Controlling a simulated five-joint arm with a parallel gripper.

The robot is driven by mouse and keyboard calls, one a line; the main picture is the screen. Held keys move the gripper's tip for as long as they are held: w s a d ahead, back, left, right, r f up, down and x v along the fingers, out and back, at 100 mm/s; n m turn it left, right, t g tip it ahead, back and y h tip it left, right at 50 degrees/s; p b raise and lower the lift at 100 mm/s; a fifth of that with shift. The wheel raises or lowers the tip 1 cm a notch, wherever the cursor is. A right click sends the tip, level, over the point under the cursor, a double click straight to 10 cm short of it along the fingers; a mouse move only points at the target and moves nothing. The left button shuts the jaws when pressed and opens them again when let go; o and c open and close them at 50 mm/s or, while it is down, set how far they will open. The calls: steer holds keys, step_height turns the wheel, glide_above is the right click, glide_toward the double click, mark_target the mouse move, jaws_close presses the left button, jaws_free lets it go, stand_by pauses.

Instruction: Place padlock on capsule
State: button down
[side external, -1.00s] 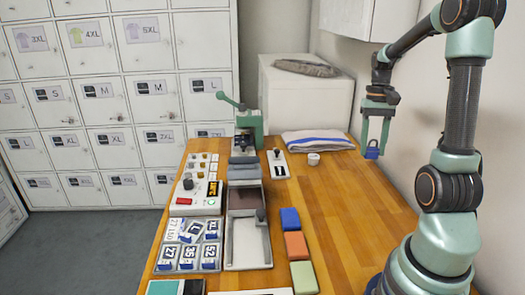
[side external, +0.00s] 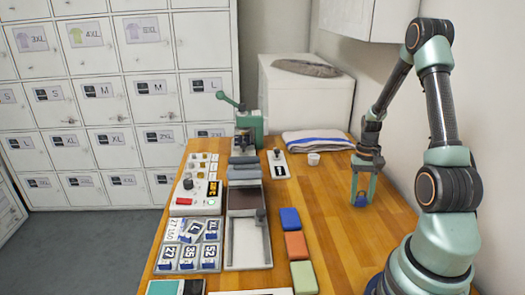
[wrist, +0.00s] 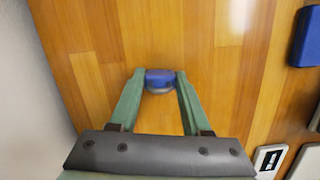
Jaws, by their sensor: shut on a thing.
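The padlock (side external: 362,197) is small and blue, and my gripper (side external: 363,196) is shut on it over the right part of the wooden table. In the wrist view, the padlock (wrist: 159,77) sits between the two green fingertips (wrist: 160,82). A grey curved edge shows just below the blue body there. The padlock is low, close to the tabletop; I cannot tell whether it touches. I cannot pick out the capsule with certainty in either view.
Blue (side external: 290,219), orange (side external: 296,245) and green (side external: 303,277) blocks lie left of my gripper. A small white cup (side external: 313,159) and a folded towel (side external: 318,142) are at the back. The wooden tabletop (side external: 335,225) around my gripper is clear.

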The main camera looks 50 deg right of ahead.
steer(key=shift+f, duration=0.3)
steer(key=shift+c, duration=1.8)
jaws_free()
steer(key=shift+r, duration=0.1)
step_height(320, 180, up, 12)
steer(key=w+d, duration=0.1)
steer(key=d, duration=0.1)
steer(key=w+a+r+n+t+h, duration=0.1)
steer(key=w+a+r+n, duration=0.1)
steer(key=w+a+r, duration=0.3)
steer(key=w+a+r+n+t+h, duration=0.1)
steer(key=w+a+r+n, duration=0.1)
steer(key=a, duration=0.5)
steer(key=a+r+n+t, duration=0.2)
steer(key=a+n, duration=0.1)
steer(key=a, duration=0.5)
steer(key=a+r+n+t, duration=0.2)
steer(key=a+n, duration=0.1)
steer(key=a, duration=0.5)
steer(key=shift+s+r+n+t, duration=0.3)
steer(key=shift+s, duration=0.15)
steer(key=shift+o, duration=0.7)
steer(key=shift+s+a, duration=0.15)
steer(key=shift+a, duration=0.3)
